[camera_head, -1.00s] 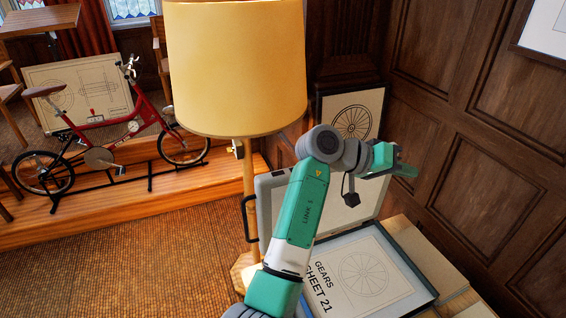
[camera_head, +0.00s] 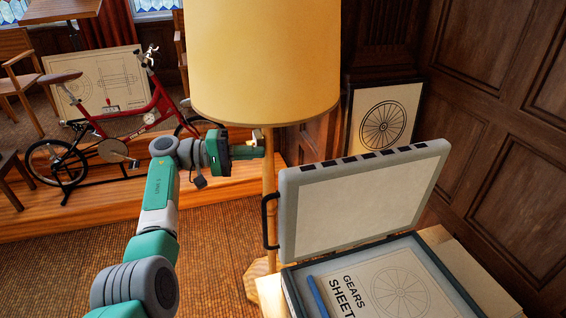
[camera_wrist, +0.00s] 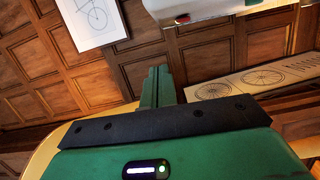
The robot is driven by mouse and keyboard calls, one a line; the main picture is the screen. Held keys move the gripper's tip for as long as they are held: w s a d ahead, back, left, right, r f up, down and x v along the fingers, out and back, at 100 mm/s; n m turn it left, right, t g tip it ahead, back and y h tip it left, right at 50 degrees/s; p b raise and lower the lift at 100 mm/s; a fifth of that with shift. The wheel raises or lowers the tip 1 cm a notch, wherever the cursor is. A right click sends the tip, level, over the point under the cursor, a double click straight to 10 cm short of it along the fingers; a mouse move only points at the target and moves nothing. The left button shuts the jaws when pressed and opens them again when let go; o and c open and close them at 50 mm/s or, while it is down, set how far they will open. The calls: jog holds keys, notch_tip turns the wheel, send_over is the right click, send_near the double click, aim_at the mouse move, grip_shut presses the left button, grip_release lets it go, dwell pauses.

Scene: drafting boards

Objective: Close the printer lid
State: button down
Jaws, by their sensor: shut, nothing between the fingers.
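The printer lid (camera_head: 362,204) stands raised, tilted back, with its pale inner face showing and a black handle (camera_head: 267,222) on its left edge. The printer body (camera_head: 292,293) lies open below it, holding a sheet (camera_head: 385,290) marked GEARS. My gripper (camera_head: 258,143) is left of and above the lid, apart from it, in front of the lamp pole. Its fingers are together and empty, and they also show in the wrist view (camera_wrist: 157,84).
A floor lamp with a yellow shade (camera_head: 265,65) stands close behind my gripper. A blue stick-like item (camera_head: 318,296) lies along the sheet's left side. A red exercise bicycle (camera_head: 110,125) is at the left. Wood panelling (camera_head: 490,130) closes off the right.

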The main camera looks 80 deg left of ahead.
jog(key=w+d, duration=0.5)
jog(key=w, duration=0.1)
jog(key=shift+w+p, duration=0.35)
jog(key=shift+w, duration=0.05)
